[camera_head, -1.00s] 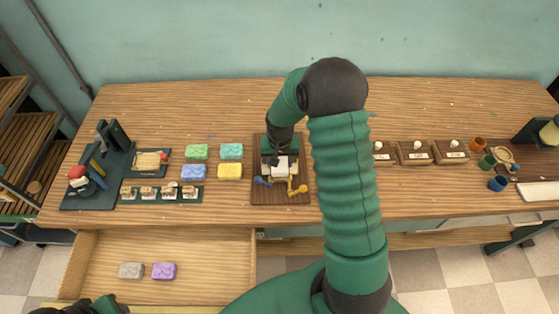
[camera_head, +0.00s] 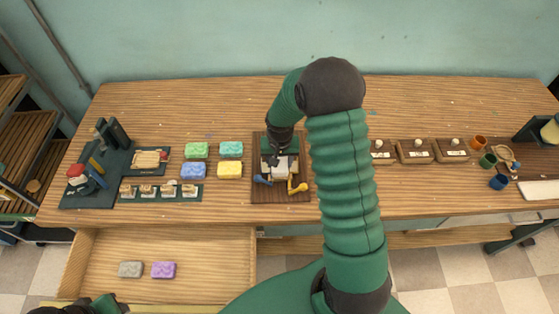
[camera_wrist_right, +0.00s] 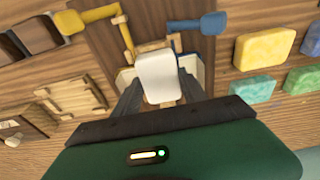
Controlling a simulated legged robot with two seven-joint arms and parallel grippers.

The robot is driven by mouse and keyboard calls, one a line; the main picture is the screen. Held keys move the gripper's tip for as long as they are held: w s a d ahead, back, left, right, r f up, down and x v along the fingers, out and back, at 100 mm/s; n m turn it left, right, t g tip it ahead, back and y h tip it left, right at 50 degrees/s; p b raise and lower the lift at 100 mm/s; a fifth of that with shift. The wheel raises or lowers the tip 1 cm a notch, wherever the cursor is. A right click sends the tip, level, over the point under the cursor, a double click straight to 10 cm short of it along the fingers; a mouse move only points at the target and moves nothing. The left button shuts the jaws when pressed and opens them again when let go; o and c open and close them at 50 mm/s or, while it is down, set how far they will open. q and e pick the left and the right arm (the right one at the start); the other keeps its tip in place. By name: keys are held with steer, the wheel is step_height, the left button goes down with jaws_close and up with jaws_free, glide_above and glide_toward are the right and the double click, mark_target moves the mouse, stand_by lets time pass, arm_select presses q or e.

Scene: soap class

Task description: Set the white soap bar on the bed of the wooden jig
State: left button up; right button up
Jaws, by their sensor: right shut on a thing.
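The white soap bar (camera_head: 285,170) is between the fingers of my right gripper (camera_head: 280,160), over the wooden jig (camera_head: 263,195). In the right wrist view the bar (camera_wrist_right: 159,77) is held between the dark fingers of the right gripper (camera_wrist_right: 158,92). The jig's pale bed shows in part below and beside the bar; whether the bar touches it I cannot tell. The jig has a blue clamp handle (camera_head: 262,180) and a yellow one (camera_head: 297,187), at its front. Part of my left gripper (camera_head: 104,304) shows at the bottom left edge; its fingers are not clear.
Green, teal, blue and yellow soaps (camera_head: 230,170) lie left of the jig. Small wooden boxes (camera_head: 415,152) and cups (camera_head: 498,182) stand to the right. An open drawer (camera_head: 205,260) holds a grey (camera_head: 131,269) and a purple soap (camera_head: 164,270).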

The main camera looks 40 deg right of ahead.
steer(key=o, duration=1.5)
steer(key=o, duration=0.4)
steer(key=shift+r, duration=0.15)
steer(key=shift+r+p, duration=0.9)
steer(key=shift+p, duration=0.05)
step_height(320, 180, up, 2)
steer(key=shift+p, duration=0.75)
steer(key=shift+r+p, duration=0.9)
steer(key=shift+r, duration=0.1)
